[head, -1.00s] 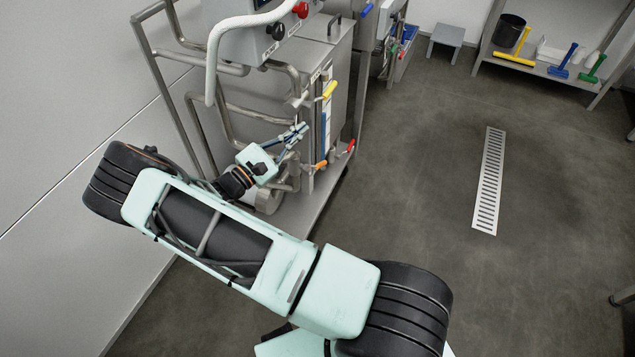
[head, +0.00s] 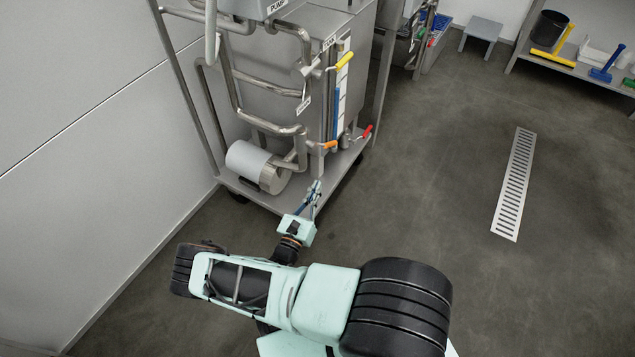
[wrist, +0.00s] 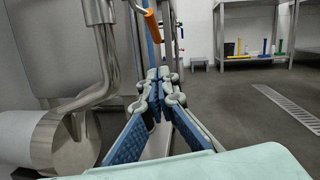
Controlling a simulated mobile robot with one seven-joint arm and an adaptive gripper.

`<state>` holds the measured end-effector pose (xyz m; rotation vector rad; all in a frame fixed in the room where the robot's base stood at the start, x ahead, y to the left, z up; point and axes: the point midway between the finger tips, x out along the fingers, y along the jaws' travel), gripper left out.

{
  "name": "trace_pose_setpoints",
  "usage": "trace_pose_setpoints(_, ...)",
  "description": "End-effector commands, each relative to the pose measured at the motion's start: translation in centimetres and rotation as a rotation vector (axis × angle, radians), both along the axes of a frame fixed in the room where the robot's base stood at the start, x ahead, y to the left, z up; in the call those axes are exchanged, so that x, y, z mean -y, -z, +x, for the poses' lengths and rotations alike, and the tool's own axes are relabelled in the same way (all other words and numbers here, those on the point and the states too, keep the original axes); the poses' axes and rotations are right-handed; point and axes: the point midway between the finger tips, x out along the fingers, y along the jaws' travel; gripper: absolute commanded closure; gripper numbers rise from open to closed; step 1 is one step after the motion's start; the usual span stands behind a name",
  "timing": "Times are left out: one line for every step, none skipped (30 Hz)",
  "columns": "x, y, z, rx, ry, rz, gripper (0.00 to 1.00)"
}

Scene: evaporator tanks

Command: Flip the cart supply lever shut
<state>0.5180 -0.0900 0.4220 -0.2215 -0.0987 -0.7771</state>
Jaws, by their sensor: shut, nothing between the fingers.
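The steel tank cart (head: 240,193) carries several coloured levers. A yellow lever (head: 345,60) is high on its pipework, tilted up to the right. An orange lever (head: 330,145) sits low at the front corner and also shows in the wrist view (wrist: 151,24). A red lever (head: 367,131) is low on the right side, slanting up. I cannot read which one is the cart supply lever. My gripper (head: 316,186) is shut and empty, just in front of the cart's near edge and below the orange lever. In the wrist view its fingertips (wrist: 159,74) meet below that lever, apart from it.
A pump motor (head: 254,164) and bent steel pipes (head: 275,130) fill the cart's left side. A floor drain (head: 514,185) lies at right. A grey stool (head: 483,31) and a shelf with tools (head: 575,68) stand at the back. The floor right of the cart is open.

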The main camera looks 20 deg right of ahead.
Motion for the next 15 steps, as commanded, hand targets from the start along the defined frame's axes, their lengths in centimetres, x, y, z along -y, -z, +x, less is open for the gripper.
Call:
trace_pose_setpoints(0.8, -0.1, 0.7, 0.001, 0.003, -0.001, 1.00)
trace_pose_setpoints(1.2, -0.2, 1.1, 0.002, 0.004, -0.001, 1.00)
trace_pose_setpoints(1.8, -0.3, 1.7, 0.002, 0.004, -0.001, 1.00)
trace_pose_setpoints(2.3, -0.4, 2.2, 0.001, 0.004, 0.000, 1.00)
trace_pose_setpoints(2.8, -0.5, 2.7, 0.002, 0.004, 0.000, 1.00)
trace_pose_setpoints(3.3, -0.7, 3.3, 0.003, 0.005, 0.000, 1.00)
trace_pose_setpoints(3.8, -0.8, 3.8, 0.002, 0.004, -0.001, 1.00)
trace_pose_setpoints(4.2, -0.9, 4.2, 0.002, 0.004, 0.001, 1.00)
trace_pose_setpoints(4.8, -1.0, 4.8, 0.003, 0.005, 0.000, 1.00)
trace_pose_setpoints(5.2, -1.1, 5.2, 0.002, 0.004, 0.000, 1.00)
trace_pose_setpoints(5.6, -1.2, 5.6, 0.001, 0.004, 0.000, 1.00)
trace_pose_setpoints(5.7, -2.0, 6.0, 0.003, 0.002, 0.001, 1.00)
trace_pose_setpoints(5.8, -2.4, 6.3, 0.003, 0.002, 0.001, 1.00)
trace_pose_setpoints(5.9, -2.9, 6.5, 0.003, 0.002, 0.001, 1.00)
trace_pose_setpoints(6.1, -3.3, 6.7, 0.003, 0.002, 0.001, 1.00)
